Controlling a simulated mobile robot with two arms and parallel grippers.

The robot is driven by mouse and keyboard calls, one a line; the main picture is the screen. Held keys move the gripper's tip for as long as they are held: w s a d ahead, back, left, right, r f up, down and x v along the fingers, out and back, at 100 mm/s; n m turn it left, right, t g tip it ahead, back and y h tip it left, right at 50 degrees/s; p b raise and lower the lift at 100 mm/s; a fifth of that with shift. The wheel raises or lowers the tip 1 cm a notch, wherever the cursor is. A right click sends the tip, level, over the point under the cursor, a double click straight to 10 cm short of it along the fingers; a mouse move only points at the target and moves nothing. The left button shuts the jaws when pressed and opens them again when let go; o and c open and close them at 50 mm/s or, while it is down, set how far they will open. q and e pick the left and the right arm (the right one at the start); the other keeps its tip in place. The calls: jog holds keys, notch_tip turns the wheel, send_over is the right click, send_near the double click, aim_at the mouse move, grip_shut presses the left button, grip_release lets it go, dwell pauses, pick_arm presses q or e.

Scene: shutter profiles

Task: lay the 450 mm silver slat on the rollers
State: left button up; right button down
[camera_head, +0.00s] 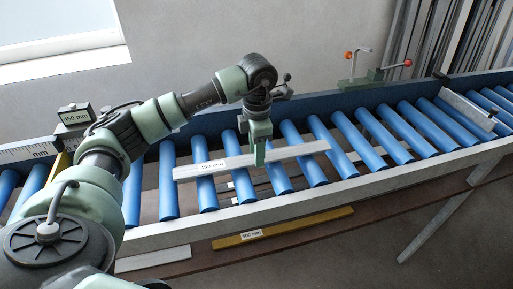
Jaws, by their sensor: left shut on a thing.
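My right gripper is not in view.
A display reading "450 mm" (75,115) stands at the left by a ruler. A gold slat labelled "500 mm" (300,224) and a pale slat (152,260) lie below the front rail (350,191). A red-knobbed device (373,76) stands behind the conveyor.

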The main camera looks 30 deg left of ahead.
pick_arm(q)
jog(key=shift+f, duration=0.1)
jog(key=shift+s, duration=0.15)
jog(key=shift+f, duration=0.2)
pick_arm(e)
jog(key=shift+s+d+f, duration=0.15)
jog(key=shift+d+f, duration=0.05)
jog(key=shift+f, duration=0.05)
pick_arm(q)
jog(key=shift+f+b, duration=0.2)
jog(key=shift+b, duration=0.15)
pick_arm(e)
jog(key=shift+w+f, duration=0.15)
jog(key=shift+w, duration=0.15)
pick_arm(q)
jog(key=o, duration=1.4)
jog(key=shift+o, duration=0.2)
jog(key=shift+r, duration=0.15)
